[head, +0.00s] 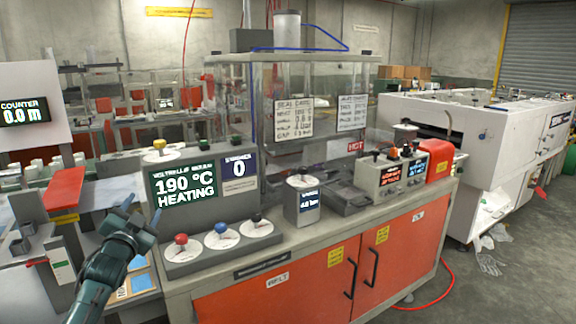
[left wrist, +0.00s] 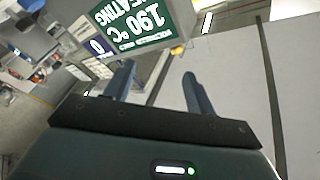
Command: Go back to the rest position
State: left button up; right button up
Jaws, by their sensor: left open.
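My left gripper (head: 130,212) reaches up from the lower left of the head view, in front of the left end of the machine bench. It is open, and nothing shows between its fingers. In the left wrist view its two fingers (left wrist: 155,84) stand apart, with the green display (left wrist: 125,22) beyond them, upside down. In the head view that display (head: 185,185) reads 190 °C HEATING and stands to the right of the gripper. My right gripper is not in view.
Orange cabinet doors (head: 330,278) are below. A white machine (head: 500,135) stands at the right. Open floor (head: 490,290) lies at the lower right.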

pick_arm(q)
jog(key=s+d+f+n+g+h, duration=0.1)
jog(key=s+d+f+g, duration=0.15)
jog(key=s+f, duration=0.35)
jog(key=s+d+f+n+g+h, duration=0.1)
jog(key=s+d+f, duration=0.25)
jog(key=f, duration=0.45)
jog(key=s+d+f+n+g, duration=0.2)
jog(key=s+d+f, duration=0.2)
jog(key=f, duration=0.4)
jog(key=s+d+f+g+h, duration=0.1)
jog(key=s+d+f, duration=0.1)
jog(key=s, duration=0.6)
jog(key=s+d+f+g+h, duration=0.1)
jog(key=s+d+f, duration=0.2)
jog(key=s, duration=0.6)
jog(key=s+d+f+g, duration=0.1)
jog(key=s+d+f, duration=0.2)
jog(key=s, duration=0.6)
jog(key=d, duration=0.2)
jog(key=shift+d+h, duration=0.3)
jog(key=shift+h, duration=0.1)
jog(key=shift+g, duration=0.25)
